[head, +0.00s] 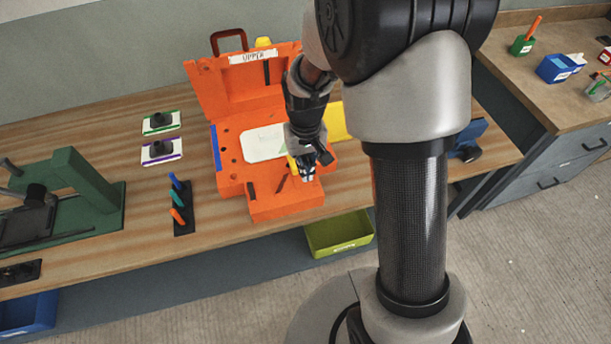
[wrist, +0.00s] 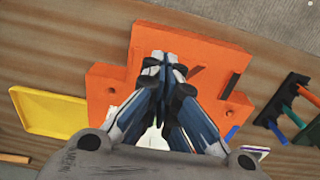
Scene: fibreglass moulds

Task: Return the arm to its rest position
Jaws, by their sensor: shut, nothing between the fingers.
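My gripper (head: 307,172) is shut and empty. It points down over the front part of the orange mould (head: 232,180) on the wooden bench. In the wrist view my gripper (wrist: 166,62) has its fingertips together above the orange mould (wrist: 212,58). I cannot tell the exact height between the fingertips and the mould. My arm comes down from the upper right in the head view and hides part of the bench and the mould's right side.
An upright orange panel labelled UPPER (head: 215,88) stands behind the mould. A rack with coloured tools (head: 180,222) and a green fixture (head: 92,190) stand to the left. A yellow-green bin (head: 340,234) sits below the bench's front edge. A yellow tray (wrist: 50,112) lies beside the mould.

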